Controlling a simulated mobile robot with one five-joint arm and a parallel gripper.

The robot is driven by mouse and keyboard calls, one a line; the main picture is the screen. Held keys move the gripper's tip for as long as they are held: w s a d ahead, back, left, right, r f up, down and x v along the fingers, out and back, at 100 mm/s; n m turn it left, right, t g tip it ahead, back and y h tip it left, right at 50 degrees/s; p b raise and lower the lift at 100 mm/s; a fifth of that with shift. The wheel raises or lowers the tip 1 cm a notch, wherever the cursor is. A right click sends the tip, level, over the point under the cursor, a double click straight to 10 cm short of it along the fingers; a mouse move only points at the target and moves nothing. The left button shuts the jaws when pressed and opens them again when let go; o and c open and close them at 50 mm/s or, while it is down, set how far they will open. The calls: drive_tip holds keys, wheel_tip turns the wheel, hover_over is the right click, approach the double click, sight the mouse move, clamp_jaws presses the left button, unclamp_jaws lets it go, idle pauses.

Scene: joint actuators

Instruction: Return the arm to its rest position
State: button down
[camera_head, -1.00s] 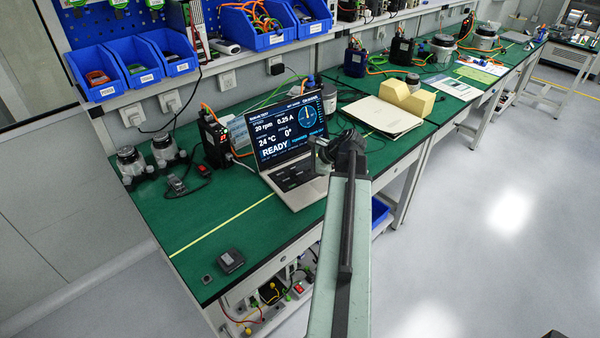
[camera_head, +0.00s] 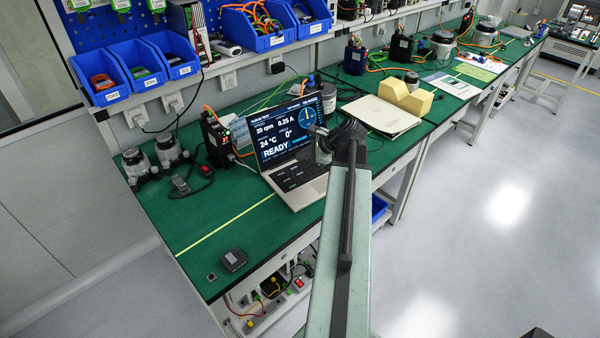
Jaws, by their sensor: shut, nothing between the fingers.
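My arm is a long pale-green link with a dark strip, reaching up from the bottom centre of the head view. My gripper (camera_head: 322,150) is at its far end, small and partly hidden by the dark wrist joint. It is shut and holds nothing. It overlaps the right edge of the open laptop (camera_head: 290,150) in the picture. I cannot tell the gap between them.
The green bench (camera_head: 215,222) runs from the lower left to the upper right. Blue bins (camera_head: 128,90) line the shelf. A small dark box (camera_head: 233,260) sits at the near edge. The floor (camera_head: 500,240) at right is clear.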

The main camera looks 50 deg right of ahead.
idle(0.5)
drive_tip(key=w+a+r+n+y+p, duration=0.2)
drive_tip(key=w+a+n+p, duration=0.1)
drive_tip(key=w+a, duration=0.9)
drive_tip(key=w+a+n+g+y+p, duration=0.2)
drive_tip(key=a+n+g, duration=0.25)
drive_tip(key=a, duration=1.85)
drive_tip(key=s+a+n+g+h+p, duration=0.1)
drive_tip(key=s+a+n+g+p, duration=0.15)
drive_tip(key=a+n, duration=0.4)
drive_tip(key=s+a+n+g+h+p, duration=0.1)
drive_tip(key=s+a+n, duration=0.3)
drive_tip(key=a, duration=0.6)
drive_tip(key=s+d+f+n+g+h, duration=0.1)
drive_tip(key=s+d+n+h, duration=0.2)
drive_tip(key=n, duration=0.4)
drive_tip(key=shift+s+d+f+n+b, duration=0.3)
drive_tip(key=shift+s+d, duration=0.3)
drive_tip(key=shift+d, duration=0.3)
